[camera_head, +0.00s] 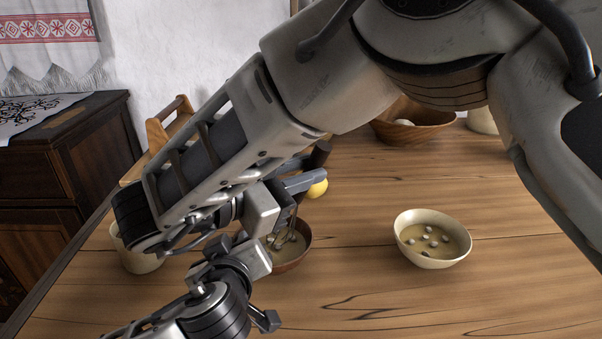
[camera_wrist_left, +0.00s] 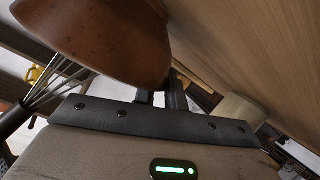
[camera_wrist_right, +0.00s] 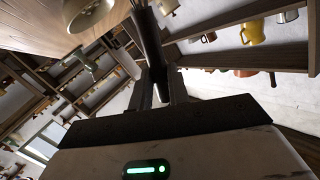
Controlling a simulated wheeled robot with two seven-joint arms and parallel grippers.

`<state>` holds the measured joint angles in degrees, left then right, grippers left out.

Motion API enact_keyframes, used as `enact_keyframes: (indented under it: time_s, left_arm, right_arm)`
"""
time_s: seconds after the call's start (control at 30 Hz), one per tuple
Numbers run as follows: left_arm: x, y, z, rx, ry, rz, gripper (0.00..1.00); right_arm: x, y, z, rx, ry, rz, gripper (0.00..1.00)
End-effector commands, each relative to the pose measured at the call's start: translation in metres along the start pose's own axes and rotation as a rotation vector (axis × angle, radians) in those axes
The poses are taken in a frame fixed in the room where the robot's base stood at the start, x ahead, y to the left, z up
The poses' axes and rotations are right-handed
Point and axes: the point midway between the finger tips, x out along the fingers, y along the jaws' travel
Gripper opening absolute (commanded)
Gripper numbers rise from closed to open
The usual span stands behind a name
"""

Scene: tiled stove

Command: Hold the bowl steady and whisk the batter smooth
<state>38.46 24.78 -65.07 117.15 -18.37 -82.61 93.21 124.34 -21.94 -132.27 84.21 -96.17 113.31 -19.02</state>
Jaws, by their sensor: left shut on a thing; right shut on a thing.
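A brown bowl (camera_head: 303,252) of pale batter stands on the table at middle left, partly hidden by my arms; its reddish-brown outside fills the top of the left wrist view (camera_wrist_left: 95,35). My left gripper (camera_head: 258,262) is shut on the bowl at its near left side; its fingertips (camera_wrist_left: 160,98) are partly hidden behind the bowl. My right gripper (camera_head: 290,192) is above the bowl, shut on the dark whisk handle, clear in the right wrist view (camera_wrist_right: 149,45). The whisk's wires (camera_head: 283,238) reach down into the bowl; they also show in the left wrist view (camera_wrist_left: 50,88).
A cream bowl (camera_head: 408,253) with pale lumps stands to the right. A cream cup (camera_head: 135,258) is at left, a yellow round thing (camera_head: 317,188) behind the brown bowl. A wooden bowl (camera_head: 425,130) and cream jar (camera_head: 483,121) stand at the back. The table's front right is clear.

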Motion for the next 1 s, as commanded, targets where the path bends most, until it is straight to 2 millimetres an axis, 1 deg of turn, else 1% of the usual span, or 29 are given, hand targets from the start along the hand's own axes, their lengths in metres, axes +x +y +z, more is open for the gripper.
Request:
enact_keyframes:
  time_s: [0.13,0.33,0.77,0.87,1.0]
  left_arm:
    - [0.000,-0.001,0.002,0.002,-0.005,-0.002,0.00]
    - [0.000,-0.001,0.002,0.002,-0.005,-0.002,0.00]
    - [0.000,-0.001,0.002,0.002,-0.005,-0.003,0.00]
    - [0.000,-0.001,0.002,0.002,-0.005,-0.003,0.00]
    - [0.000,-0.001,0.002,0.002,-0.004,-0.003,0.00]
  right_arm:
    - [0.001,-0.008,0.004,0.000,0.001,-0.001,0.00]
    - [-0.003,-0.010,0.004,0.000,0.001,-0.002,0.00]
    - [-0.020,0.011,-0.002,-0.001,-0.001,-0.003,0.00]
    - [-0.017,0.011,-0.003,0.000,0.000,-0.002,0.00]
    - [-0.007,0.010,-0.004,0.000,0.000,0.000,0.00]
